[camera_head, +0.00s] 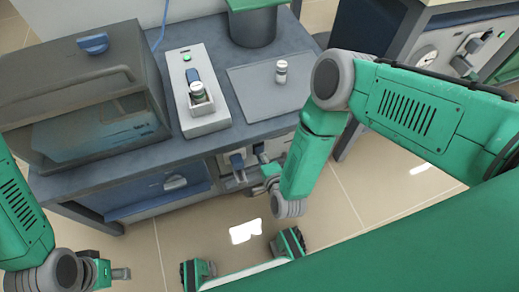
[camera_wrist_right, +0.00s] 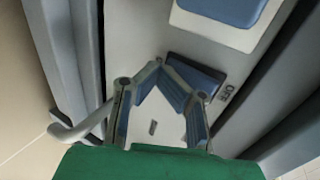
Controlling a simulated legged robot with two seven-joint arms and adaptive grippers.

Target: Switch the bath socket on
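The bath socket is a light grey panel (camera_wrist_right: 235,55) with a blue cover (camera_wrist_right: 228,8) at the top of the right wrist view. Below the cover is a dark blue rocker switch (camera_wrist_right: 197,75) with the word OFF printed beside it. My right gripper (camera_wrist_right: 158,64) points at the panel with its fingertips together and nothing visible between them. The tips are just beside the rocker; I cannot tell whether they touch it. In the head view my right gripper (camera_head: 247,178) is low at the bench front, where the socket is mostly hidden. My left gripper (camera_head: 118,273) is at lower left, its fingers unclear.
A muffle furnace (camera_head: 75,75) stands on the dark bench (camera_head: 130,165). Beside it are a grey device (camera_head: 212,122) with a green light and a plate (camera_head: 245,90) carrying a small jar (camera_head: 281,70). A curved handle (camera_wrist_right: 80,125) lies left of my right gripper. Floor in front is clear.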

